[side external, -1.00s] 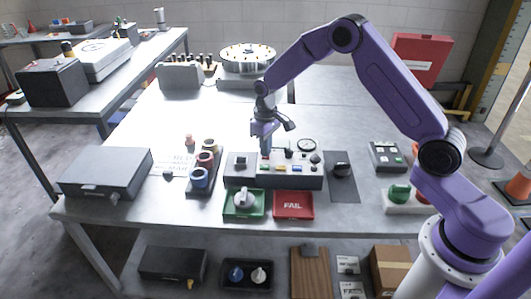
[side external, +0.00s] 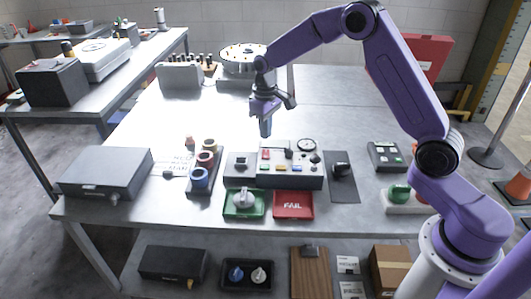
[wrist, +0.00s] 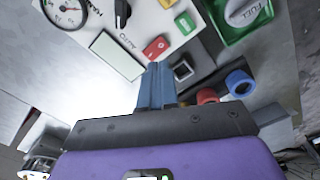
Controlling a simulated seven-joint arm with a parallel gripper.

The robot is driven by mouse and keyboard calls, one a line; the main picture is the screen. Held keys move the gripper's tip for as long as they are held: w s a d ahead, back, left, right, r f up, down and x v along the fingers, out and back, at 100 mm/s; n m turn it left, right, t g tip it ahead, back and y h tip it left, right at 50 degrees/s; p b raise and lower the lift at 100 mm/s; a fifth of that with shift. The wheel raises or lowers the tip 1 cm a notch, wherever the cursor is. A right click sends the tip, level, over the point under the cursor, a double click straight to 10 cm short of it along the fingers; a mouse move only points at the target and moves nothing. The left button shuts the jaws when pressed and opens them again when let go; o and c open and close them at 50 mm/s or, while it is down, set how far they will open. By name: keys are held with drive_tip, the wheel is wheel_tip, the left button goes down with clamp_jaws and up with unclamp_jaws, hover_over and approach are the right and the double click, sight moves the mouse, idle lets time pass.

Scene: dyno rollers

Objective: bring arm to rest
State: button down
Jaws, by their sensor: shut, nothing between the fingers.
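My purple arm reaches over the grey workbench (side external: 340,100) from the right. My gripper (side external: 266,131) points down, shut and empty, above the bench just behind the control panel (side external: 290,180). In the wrist view the blue fingers of my gripper (wrist: 157,85) are together. Beyond them the panel shows a red button (wrist: 156,47), a green button (wrist: 185,23) and a dial gauge (wrist: 66,10). The fingers appear apart from the panel.
A green tray (side external: 230,211) holding a white-knobbed part and a red FAIL tray (side external: 293,210) lie in front. A round dial table (side external: 235,68) stands behind. The bench behind the panel is largely clear.

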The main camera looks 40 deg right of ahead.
drive_tip(key=shift+a+r, duration=0.1)
drive_tip(key=s+a+r+n, duration=0.2)
drive_tip(key=s+a+r, duration=0.2)
drive_tip(key=s, duration=0.6)
drive_tip(key=s+a+r+n, duration=0.3)
drive_tip(key=s+a+r, duration=0.1)
drive_tip(key=s, duration=0.5)
drive_tip(key=s+d+n, duration=0.2)
drive_tip(key=s, duration=0.8)
drive_tip(key=s+d+n, duration=0.2)
drive_tip(key=s+d, duration=0.1)
drive_tip(key=s, duration=0.7)
drive_tip(key=shift+n, duration=0.3)
